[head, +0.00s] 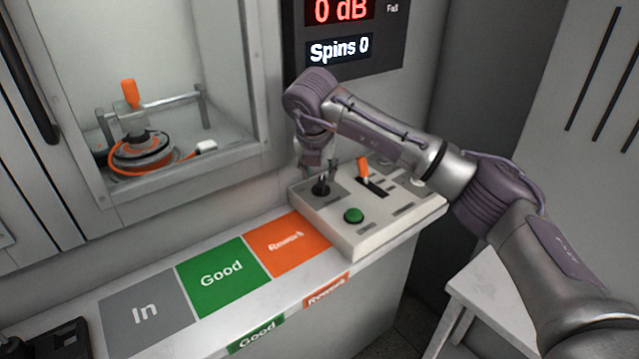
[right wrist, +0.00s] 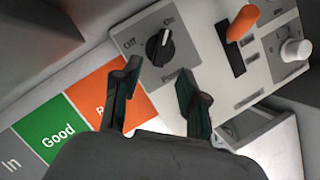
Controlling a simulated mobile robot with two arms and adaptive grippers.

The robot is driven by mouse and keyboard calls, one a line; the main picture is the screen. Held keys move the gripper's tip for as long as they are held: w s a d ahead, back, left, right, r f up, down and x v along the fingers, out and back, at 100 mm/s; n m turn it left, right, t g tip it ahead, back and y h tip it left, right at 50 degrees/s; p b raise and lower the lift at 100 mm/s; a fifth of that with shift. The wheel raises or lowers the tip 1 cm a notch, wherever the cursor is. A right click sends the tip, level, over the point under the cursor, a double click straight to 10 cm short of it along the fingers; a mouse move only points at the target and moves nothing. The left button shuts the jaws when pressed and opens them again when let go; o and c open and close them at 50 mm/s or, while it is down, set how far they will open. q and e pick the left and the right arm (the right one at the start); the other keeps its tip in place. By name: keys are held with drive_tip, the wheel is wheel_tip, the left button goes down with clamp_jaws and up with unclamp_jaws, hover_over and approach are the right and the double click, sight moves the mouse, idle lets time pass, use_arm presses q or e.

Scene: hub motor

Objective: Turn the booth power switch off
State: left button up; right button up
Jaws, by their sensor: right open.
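The control box (head: 340,232) stands at the right end of the shelf. Its black power knob (right wrist: 160,46), marked Off and On, shows clearly in the right wrist view, with a white pointer line near the top, toward On. In the head view the dark knob (head: 320,186) is partly covered by my right gripper (head: 328,172). My right gripper, also in the right wrist view (right wrist: 165,85), is open and empty. Its fingers reach toward the knob from either side; I cannot tell whether they touch it. My left gripper is out of view.
An orange-handled lever (head: 364,168), green button (head: 353,215) and white knob (right wrist: 295,50) share the box. In, Good and Rework pads (head: 222,275) lie left of it. A motor (head: 140,150) sits behind the booth window. A white table (head: 485,290) is at right.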

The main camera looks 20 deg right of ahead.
sight(320, 185)
drive_tip(key=x, duration=0.5)
drive_tip(key=shift+f, duration=0.1)
clamp_jaws()
